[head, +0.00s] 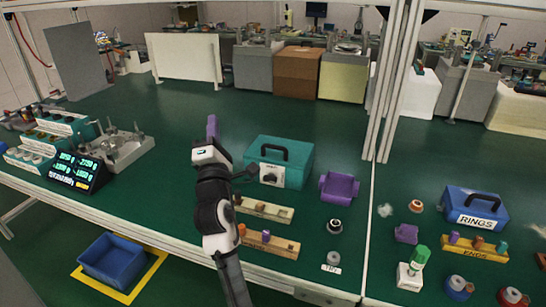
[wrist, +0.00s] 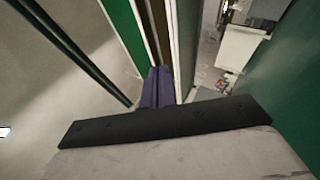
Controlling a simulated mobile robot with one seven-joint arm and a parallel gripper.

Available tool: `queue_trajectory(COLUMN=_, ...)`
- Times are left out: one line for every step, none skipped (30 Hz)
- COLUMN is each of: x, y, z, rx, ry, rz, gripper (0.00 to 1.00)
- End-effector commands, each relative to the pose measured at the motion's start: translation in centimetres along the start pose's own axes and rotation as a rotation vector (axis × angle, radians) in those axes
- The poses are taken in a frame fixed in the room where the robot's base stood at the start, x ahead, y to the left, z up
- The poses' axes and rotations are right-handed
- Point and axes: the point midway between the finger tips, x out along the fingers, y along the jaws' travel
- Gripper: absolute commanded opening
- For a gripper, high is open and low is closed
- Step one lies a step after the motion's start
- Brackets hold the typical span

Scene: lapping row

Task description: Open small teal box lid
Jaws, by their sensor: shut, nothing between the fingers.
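The small teal box (head: 292,160) stands on the green bench in the head view, with its lid down. A black handle (head: 268,148) is on top of the lid, and a white plate with a black latch or knob (head: 272,175) is on its front. My gripper (head: 212,126) is left of the box and apart from it, its purple fingers pointing up. In the wrist view the purple fingers (wrist: 158,85) are together with nothing between them. The teal box cannot be made out in the wrist view.
A purple tray (head: 339,188) stands right of the teal box. Wooden blocks with pegs (head: 264,209) lie in front of it. A black display (head: 78,172) and metal fixture (head: 122,148) are at left. Posts (head: 388,85) rise at right. The bench behind the box is clear.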

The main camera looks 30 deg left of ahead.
Motion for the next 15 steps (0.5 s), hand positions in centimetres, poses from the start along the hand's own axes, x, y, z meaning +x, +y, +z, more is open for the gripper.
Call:
queue_trajectory(x=0.3, y=-3.7, z=0.2, rx=-0.171, ry=-0.019, rz=-0.095, gripper=0.0)
queue_trajectory(x=0.3, y=-5.8, z=0.4, rx=-0.277, ry=-0.026, rz=-0.15, gripper=0.0)
queue_trajectory(x=0.1, y=-8.5, z=0.8, rx=-0.42, ry=-0.03, rz=-0.224, gripper=0.0)
queue_trajectory(x=-0.1, y=-10.5, z=1.1, rx=-0.524, ry=-0.028, rz=-0.278, gripper=0.0)
queue_trajectory(x=-0.4, y=-12.4, z=1.4, rx=-0.625, ry=-0.022, rz=-0.331, gripper=0.0)
queue_trajectory(x=-0.8, y=-14.7, z=1.8, rx=-0.753, ry=-0.011, rz=-0.398, gripper=0.0)
queue_trajectory(x=-1.3, y=-16.3, z=2.1, rx=-0.841, ry=0.001, rz=-0.445, gripper=0.0)
queue_trajectory(x=-1.7, y=-17.7, z=2.4, rx=-0.924, ry=0.016, rz=-0.488, gripper=0.0)
queue_trajectory(x=-2.3, y=-19.4, z=2.9, rx=-1.023, ry=0.035, rz=-0.541, gripper=0.0)
queue_trajectory(x=-2.7, y=-20.5, z=3.1, rx=-1.088, ry=0.051, rz=-0.574, gripper=0.0)
queue_trajectory(x=-3.1, y=-21.4, z=3.4, rx=-1.146, ry=0.066, rz=-0.605, gripper=0.0)
queue_trajectory(x=-3.6, y=-22.4, z=3.6, rx=-1.211, ry=0.084, rz=-0.638, gripper=0.0)
queue_trajectory(x=-3.9, y=-23.1, z=3.8, rx=-1.25, ry=0.097, rz=-0.659, gripper=0.0)
queue_trajectory(x=-4.1, y=-23.5, z=4.0, rx=-1.284, ry=0.106, rz=-0.675, gripper=0.0)
queue_trajectory(x=-4.3, y=-24.0, z=4.2, rx=-1.316, ry=0.116, rz=-0.692, gripper=0.0)
